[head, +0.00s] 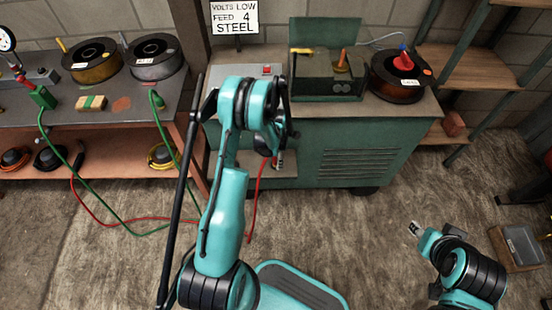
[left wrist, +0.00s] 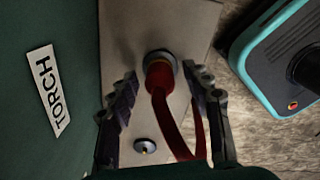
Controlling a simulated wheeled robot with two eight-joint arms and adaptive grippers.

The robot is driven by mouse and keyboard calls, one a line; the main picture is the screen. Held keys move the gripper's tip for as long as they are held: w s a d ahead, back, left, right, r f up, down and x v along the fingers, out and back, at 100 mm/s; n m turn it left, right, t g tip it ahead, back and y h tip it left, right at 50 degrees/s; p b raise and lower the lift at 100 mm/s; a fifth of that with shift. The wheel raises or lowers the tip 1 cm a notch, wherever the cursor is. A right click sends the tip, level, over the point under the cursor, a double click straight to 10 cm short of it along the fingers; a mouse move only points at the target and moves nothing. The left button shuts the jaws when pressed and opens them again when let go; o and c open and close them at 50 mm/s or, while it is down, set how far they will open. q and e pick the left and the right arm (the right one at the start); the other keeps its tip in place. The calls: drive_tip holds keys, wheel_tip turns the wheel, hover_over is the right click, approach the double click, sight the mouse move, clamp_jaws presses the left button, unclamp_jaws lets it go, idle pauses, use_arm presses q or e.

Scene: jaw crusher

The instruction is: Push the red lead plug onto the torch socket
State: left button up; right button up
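The red lead plug (left wrist: 159,76) sits at a round dark-rimmed socket on a pale metal plate, beside the TORCH label (left wrist: 47,90) in the left wrist view. Its red cable bends down and right, and shows in the head view (head: 257,195) hanging below my gripper. Whether the plug is fully seated cannot be told. My left gripper (left wrist: 160,71) has its fingers apart, one on each side of the plug, with gaps showing. In the head view my left gripper (head: 277,160) is at the front of the green machine (head: 360,148). My right gripper (head: 414,229) is low at the right.
A second round socket (left wrist: 145,146) is on the same plate. A workbench (head: 115,115) with wire spools stands at the left. A green lead (head: 100,232) loops over the floor. Shelves (head: 478,70) stand at the right. Floor between the machine and my right arm is clear.

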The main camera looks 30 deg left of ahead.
use_arm(q)
wheel_tip(320, 180, up, 12)
idle(0.6)
idle(0.4)
drive_tip(key=s+d+r+m+t, duration=0.2)
drive_tip(key=s+d+r+m, duration=0.2)
drive_tip(key=r+m, duration=0.35)
drive_tip(key=s+d+r+m+t, duration=0.1)
drive_tip(key=s+d+r+m, duration=0.2)
drive_tip(key=d+r+m, duration=0.45)
drive_tip(key=s+d+r+m+t, duration=0.2)
drive_tip(key=s+m, duration=0.4)
drive_tip(key=m, duration=0.1)
drive_tip(key=s+d+r+m+t, duration=0.2)
drive_tip(key=s+r+m, duration=0.1)
drive_tip(key=s+m, duration=0.3)
drive_tip(key=shift+r+m, duration=0.3)
drive_tip(key=shift+m, duration=0.1)
